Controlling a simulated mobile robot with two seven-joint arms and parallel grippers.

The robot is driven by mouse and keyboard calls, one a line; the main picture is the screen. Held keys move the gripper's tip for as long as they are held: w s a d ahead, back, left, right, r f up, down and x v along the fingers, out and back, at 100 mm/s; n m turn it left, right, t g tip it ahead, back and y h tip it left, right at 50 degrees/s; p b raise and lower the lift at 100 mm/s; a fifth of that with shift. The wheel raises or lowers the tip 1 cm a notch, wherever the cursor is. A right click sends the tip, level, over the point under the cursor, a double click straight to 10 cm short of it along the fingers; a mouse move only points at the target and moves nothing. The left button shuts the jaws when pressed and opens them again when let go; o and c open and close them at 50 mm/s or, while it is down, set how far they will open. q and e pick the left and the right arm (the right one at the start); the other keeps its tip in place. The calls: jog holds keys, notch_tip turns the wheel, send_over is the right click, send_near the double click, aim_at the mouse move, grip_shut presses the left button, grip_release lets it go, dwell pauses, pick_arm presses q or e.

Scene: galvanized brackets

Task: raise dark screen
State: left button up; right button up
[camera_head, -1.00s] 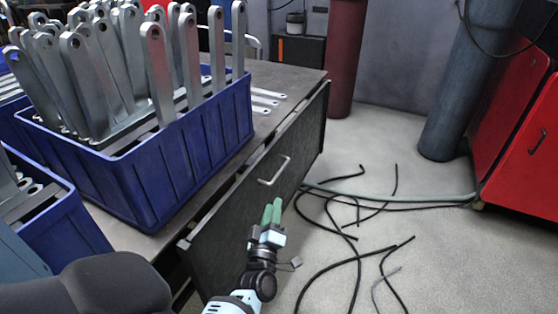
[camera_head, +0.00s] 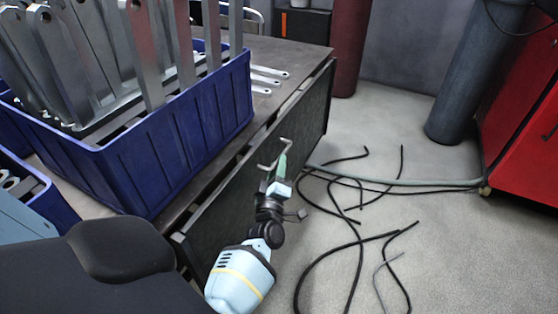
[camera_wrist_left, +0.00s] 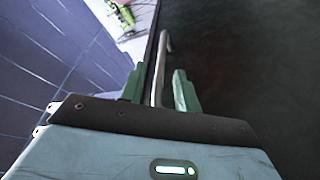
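The dark screen (camera_head: 243,196) is a flat dark panel on the front side of the workbench. It carries a pale metal bar handle (camera_head: 262,167), and its dark face fills the right of the left wrist view (camera_wrist_left: 255,75). My left gripper (camera_head: 281,160) has green fingers and is at the handle. In the left wrist view the handle (camera_wrist_left: 161,65) runs between the two fingers, with a visible gap on the right side, so the gripper is open around it. Whether either finger touches the bar I cannot tell. My right gripper is not in view.
Blue crates (camera_head: 165,150) full of galvanized brackets stand on the workbench (camera_head: 285,55) close to its front edge. Black cables (camera_head: 358,245) and a green hose (camera_head: 410,182) lie on the floor. A red cabinet (camera_head: 525,135) and gas cylinders (camera_head: 468,85) stand behind.

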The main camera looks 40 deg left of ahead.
pick_arm(q)
jog(key=shift+x, duration=1.4)
jog(key=shift+c, duration=0.2)
grip_shut()
